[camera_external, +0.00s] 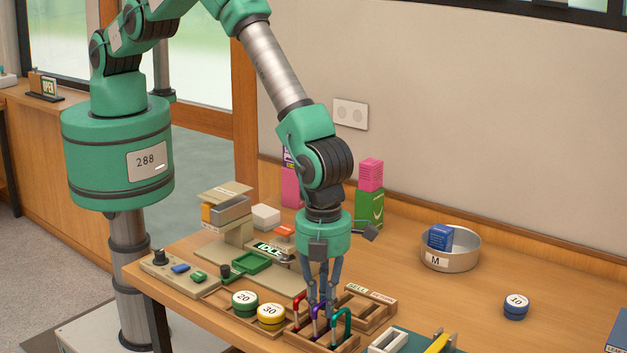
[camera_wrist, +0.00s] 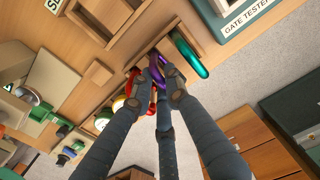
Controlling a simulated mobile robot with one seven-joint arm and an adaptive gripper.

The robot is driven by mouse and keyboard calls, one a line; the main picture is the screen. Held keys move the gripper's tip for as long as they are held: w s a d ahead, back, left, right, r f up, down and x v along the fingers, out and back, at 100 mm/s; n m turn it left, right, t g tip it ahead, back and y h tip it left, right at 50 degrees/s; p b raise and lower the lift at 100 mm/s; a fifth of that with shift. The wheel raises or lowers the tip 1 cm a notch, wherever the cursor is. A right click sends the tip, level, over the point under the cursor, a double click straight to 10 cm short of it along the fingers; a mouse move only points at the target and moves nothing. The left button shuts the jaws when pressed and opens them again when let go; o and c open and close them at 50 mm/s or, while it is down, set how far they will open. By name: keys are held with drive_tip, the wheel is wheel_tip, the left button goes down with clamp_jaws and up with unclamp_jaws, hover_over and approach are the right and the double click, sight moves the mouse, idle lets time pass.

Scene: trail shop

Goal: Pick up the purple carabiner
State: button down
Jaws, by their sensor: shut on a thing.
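The purple carabiner (camera_external: 319,312) stands in a slotted wooden rack (camera_external: 350,346) between a red carabiner (camera_external: 296,305) and a green carabiner (camera_external: 341,322). My gripper (camera_external: 320,301) points down over the rack, and its fingers are shut on the purple carabiner. In the wrist view the purple carabiner (camera_wrist: 157,75) shows between the fingertips, which hide part of it. The green carabiner (camera_wrist: 187,52) lies just right of the fingers there, and the red one (camera_wrist: 131,83) just left. I cannot tell whether the purple carabiner is clear of its slot.
A green 20 weight (camera_external: 244,303) and a yellow 30 weight (camera_external: 271,315) sit left of the rack. A scale (camera_external: 240,225) stands behind them. A round metal pan (camera_external: 450,258) holds a blue box. A blue 10 weight (camera_external: 515,307) is at right, with clear table around it.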

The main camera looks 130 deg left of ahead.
drive_tip(key=shift+r, duration=0.15)
drive_tip(key=shift+r+b, duration=0.55)
drive_tip(key=shift+r, duration=4.3)
